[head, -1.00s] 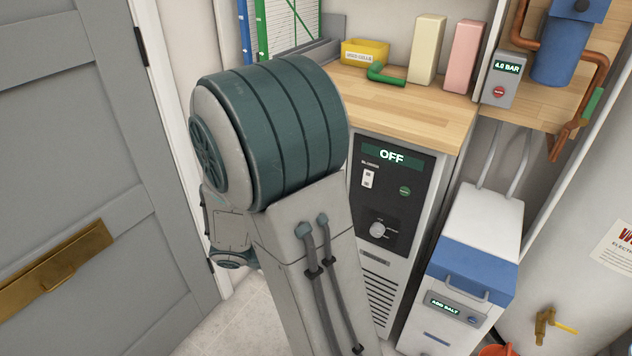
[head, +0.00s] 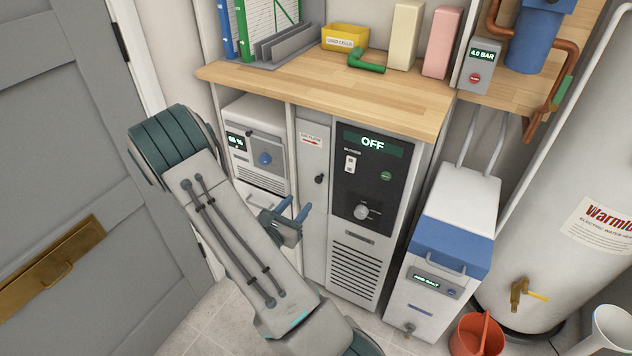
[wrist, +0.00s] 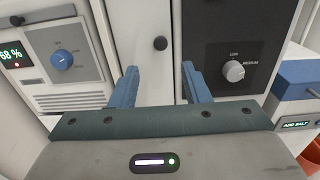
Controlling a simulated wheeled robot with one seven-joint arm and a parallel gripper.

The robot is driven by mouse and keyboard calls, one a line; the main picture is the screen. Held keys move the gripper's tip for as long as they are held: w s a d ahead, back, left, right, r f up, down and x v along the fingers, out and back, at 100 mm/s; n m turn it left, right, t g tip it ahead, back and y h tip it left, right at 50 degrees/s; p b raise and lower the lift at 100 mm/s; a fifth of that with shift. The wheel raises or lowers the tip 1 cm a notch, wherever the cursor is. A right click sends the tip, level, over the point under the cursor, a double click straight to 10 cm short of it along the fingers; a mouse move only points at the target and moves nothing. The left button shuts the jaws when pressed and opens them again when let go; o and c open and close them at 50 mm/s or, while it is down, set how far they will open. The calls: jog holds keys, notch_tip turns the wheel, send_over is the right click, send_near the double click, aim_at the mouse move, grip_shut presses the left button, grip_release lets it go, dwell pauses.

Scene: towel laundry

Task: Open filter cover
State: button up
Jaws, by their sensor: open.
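The filter cover is a narrow grey upright panel (head: 311,225) under the counter, with a small red-marked label near its top, too small to read surely. It looks closed. Its black round knob (head: 319,179) also shows in the wrist view (wrist: 160,43). My gripper (head: 297,206) is open and empty, its two blue fingers pointing toward the panel. In the wrist view the fingertips (wrist: 160,70) stand apart on either side of the panel, with the knob between and beyond them. The knob is not touched.
A white unit reading 68 % (head: 255,150) stands left of the panel. A black-fronted unit reading OFF (head: 372,190) stands right. A wooden counter (head: 400,98) overhangs them. A salt unit (head: 440,255) and red bucket (head: 478,335) are further right. A grey door (head: 60,150) is at left.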

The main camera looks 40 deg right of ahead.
aim_at(317, 180)
jog(key=x, duration=1.1)
jog(key=shift+b, duration=0.35)
jog(key=shift+s, duration=0.1)
grip_shut()
